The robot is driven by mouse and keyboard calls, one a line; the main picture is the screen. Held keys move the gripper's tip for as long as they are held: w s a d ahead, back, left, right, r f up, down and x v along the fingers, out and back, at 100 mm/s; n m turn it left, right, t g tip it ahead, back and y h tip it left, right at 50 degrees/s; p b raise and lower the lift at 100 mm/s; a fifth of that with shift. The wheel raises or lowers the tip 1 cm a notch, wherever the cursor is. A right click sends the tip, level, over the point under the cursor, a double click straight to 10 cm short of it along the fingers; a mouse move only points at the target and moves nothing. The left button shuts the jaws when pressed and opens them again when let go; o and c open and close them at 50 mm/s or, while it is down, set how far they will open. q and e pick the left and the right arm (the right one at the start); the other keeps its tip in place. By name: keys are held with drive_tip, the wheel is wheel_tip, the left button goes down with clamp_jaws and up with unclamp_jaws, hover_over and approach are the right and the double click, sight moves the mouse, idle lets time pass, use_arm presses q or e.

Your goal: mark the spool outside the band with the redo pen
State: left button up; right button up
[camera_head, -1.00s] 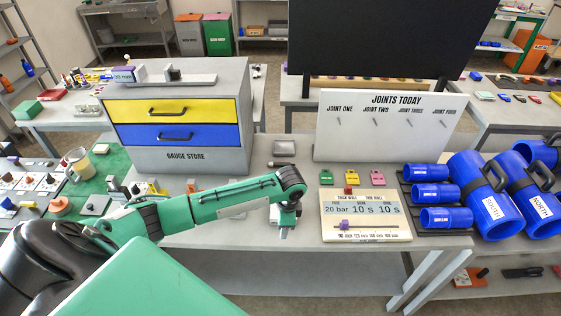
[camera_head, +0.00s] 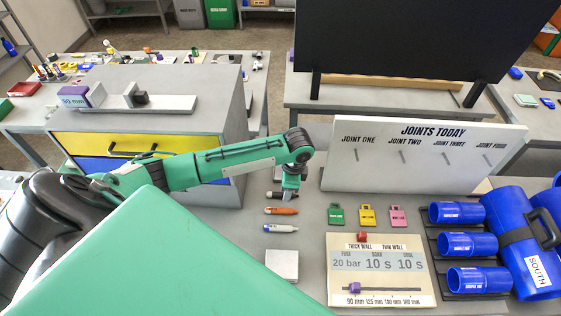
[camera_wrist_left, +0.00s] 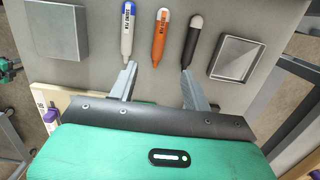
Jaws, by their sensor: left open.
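An orange pen (camera_head: 281,211) and a white pen with a blue end (camera_head: 281,228) lie side by side on the grey bench. A dark pen (camera_head: 268,195) lies behind them. In the left wrist view the orange pen (camera_wrist_left: 160,37), white pen (camera_wrist_left: 127,28) and dark pen (camera_wrist_left: 193,40) lie beyond the fingers; their lettering is too small to read. My left gripper (camera_head: 288,194) is open and empty (camera_wrist_left: 158,88), near the dark pen. Short blue pipes (camera_head: 458,213) sit in a dark rack at right; I cannot tell which is the spool. My right gripper is out of view.
A drawer cabinet (camera_head: 212,112) stands behind my left arm. A joints board (camera_head: 420,157) stands behind several coloured tags. A settings panel (camera_head: 384,292) lies in front. A grey block (camera_head: 282,264) and a shallow tray (camera_wrist_left: 234,58) flank the pens.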

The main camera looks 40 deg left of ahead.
use_arm(q)
approach(282, 210)
drive_tip(key=shift+s+f, duration=0.25)
drive_tip(key=shift+s, duration=0.15)
drive_tip(key=f, duration=0.3)
drive_tip(key=shift+w+a, duration=0.2)
drive_tip(key=shift+a, duration=0.05)
drive_tip(key=shift+f, duration=0.3)
drive_tip(key=f+b, duration=0.3)
drive_tip(key=shift+a+f+b, duration=0.25)
drive_tip(key=shift+f+b, duration=0.05)
drive_tip(key=shift+a+f+b, duration=0.1)
drive_tip(key=shift+f+b, duration=0.35)
drive_tip(key=shift+s+r, duration=0.1)
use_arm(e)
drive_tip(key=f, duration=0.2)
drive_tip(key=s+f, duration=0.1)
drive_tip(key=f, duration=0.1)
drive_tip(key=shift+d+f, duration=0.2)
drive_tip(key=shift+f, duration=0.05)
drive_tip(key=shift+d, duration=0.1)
